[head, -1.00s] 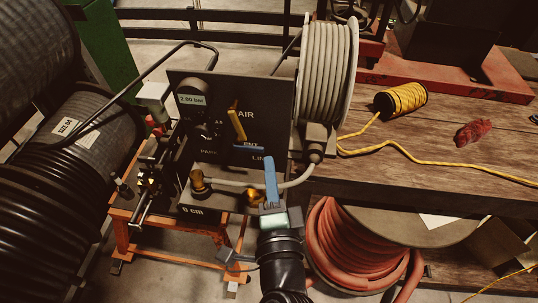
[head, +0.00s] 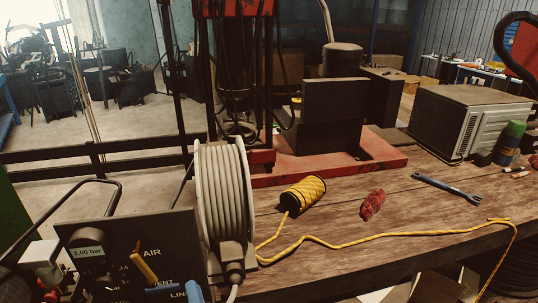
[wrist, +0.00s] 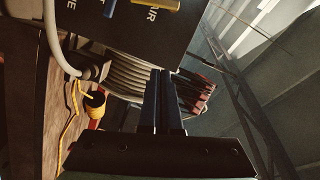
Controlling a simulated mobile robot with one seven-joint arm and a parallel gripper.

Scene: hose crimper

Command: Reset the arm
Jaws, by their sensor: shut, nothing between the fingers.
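My gripper (wrist: 163,100) is shut and empty, its two dark blue fingers side by side in the wrist view. The panel carries a 2.00 bar readout (head: 88,252), a yellow lever (head: 145,268) and a blue lever (head: 163,287). The wrist view shows the panel turned on its side (wrist: 140,35) at the top. The fingers stand apart from the panel there. Most of my arm is out of the head view.
A grey hose reel (head: 224,195) stands right of the panel. The wooden bench (head: 330,225) holds a yellow rope spool (head: 304,193), a red rag (head: 373,205), a blue wrench (head: 446,188) and a grey box-shaped appliance (head: 465,122). A red-based machine (head: 330,160) stands behind.

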